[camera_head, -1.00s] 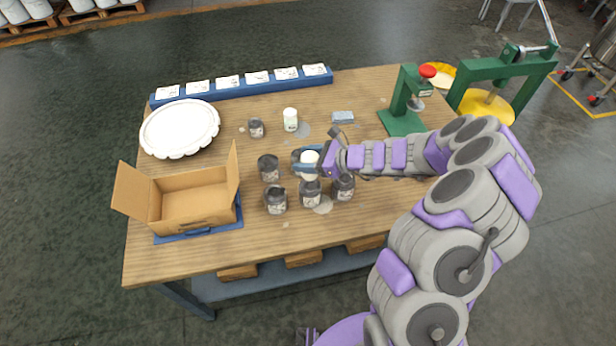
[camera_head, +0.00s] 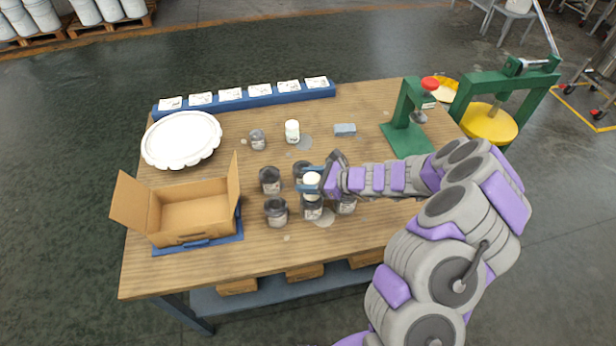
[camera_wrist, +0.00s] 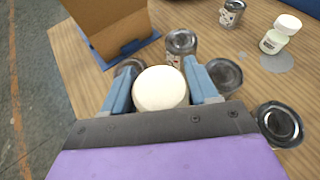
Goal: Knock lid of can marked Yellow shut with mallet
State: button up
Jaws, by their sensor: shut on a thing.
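My gripper (camera_head: 311,182) is shut on a pale, round-ended thing, which I take to be the mallet (camera_wrist: 160,88). Its end faces up between the blue fingers in the wrist view; any handle is hidden. In the head view it overlaps the top of a dark can (camera_head: 312,210); I cannot tell if they touch. Other dark labelled cans stand around it: two to the left (camera_head: 270,181) (camera_head: 276,213), one to the right (camera_head: 346,205), one partly hidden behind (camera_head: 301,169). Labels are unreadable, so I cannot tell which is Yellow.
An open cardboard box (camera_head: 195,212) stands on the left, behind it a white scalloped dish (camera_head: 181,140). A green press (camera_head: 407,125) stands right. The front edge is clear.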

notch_tip(320, 180, down, 2)
jog(key=shift+b, duration=0.4)
notch_tip(320, 180, up, 6)
jog(key=p, duration=0.4)
jog(key=shift+r+p, duration=0.1)
jog(key=shift+p, duration=0.2)
